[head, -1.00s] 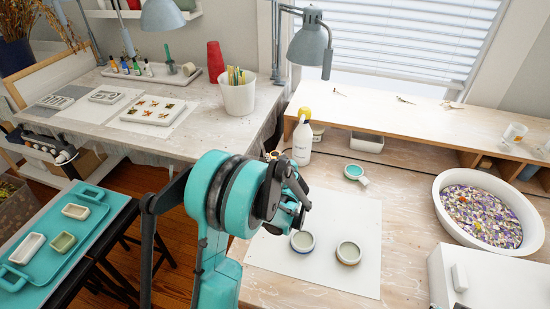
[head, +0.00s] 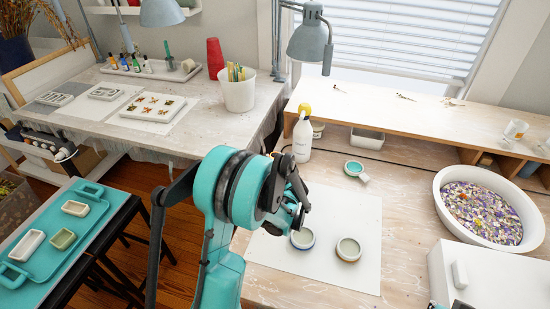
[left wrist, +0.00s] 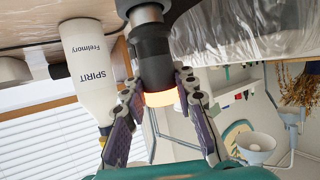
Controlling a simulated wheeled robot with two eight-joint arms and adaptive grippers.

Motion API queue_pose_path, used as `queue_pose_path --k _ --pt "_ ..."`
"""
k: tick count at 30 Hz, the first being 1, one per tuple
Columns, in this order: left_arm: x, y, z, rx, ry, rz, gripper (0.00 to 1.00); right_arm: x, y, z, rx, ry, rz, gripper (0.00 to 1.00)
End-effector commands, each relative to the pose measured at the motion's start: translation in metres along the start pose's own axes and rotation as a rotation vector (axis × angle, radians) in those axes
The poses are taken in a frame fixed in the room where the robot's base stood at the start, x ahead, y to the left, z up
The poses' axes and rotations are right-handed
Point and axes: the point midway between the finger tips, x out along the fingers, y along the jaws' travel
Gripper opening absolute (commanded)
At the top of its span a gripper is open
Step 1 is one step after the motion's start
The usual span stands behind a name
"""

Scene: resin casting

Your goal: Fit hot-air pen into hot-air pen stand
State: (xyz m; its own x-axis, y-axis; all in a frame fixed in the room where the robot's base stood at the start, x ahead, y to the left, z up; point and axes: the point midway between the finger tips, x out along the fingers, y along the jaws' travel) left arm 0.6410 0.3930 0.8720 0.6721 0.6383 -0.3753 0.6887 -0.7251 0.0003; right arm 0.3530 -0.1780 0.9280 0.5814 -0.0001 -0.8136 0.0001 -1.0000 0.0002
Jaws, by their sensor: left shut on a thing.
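My left gripper (head: 299,203) is above the white sheet on the right-hand worktable, close to two small round pots. In the left wrist view, its purple-padded fingers (left wrist: 160,88) are closed on a dark grey cylinder with a metallic band and a glowing orange ring, which looks like the hot-air pen (left wrist: 151,55). In the head view the pen is mostly hidden by the gripper and arm. I cannot pick out the hot-air pen stand in either view.
Two round pots (head: 348,249) sit on the white sheet (head: 340,205). A large bowl of chips (head: 447,218) and a white box (head: 485,285) are to the right.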

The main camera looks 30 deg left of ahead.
Motion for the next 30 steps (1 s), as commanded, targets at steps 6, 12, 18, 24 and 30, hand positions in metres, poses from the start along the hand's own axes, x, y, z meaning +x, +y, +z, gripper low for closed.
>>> queue_pose_path --k 6,12,18,24,30 --pt "0.002 0.000 0.004 0.000 0.000 0.000 0.00 0.000 0.000 0.000 0.000 0.000 0.000 0.00" --pt "0.002 0.000 0.005 0.000 0.000 0.000 0.00 0.000 0.000 0.000 0.000 0.000 0.000 0.00" --pt "0.002 0.000 0.005 0.000 0.000 0.000 0.51 0.000 0.000 0.000 0.000 0.000 0.000 0.00" --pt "0.002 0.000 0.005 0.000 0.000 0.000 0.51 0.000 0.000 0.000 0.000 0.000 0.000 0.00" --pt "-0.019 0.001 0.005 0.000 -0.001 0.002 0.51 0.000 0.000 0.000 0.000 0.000 0.000 0.00"
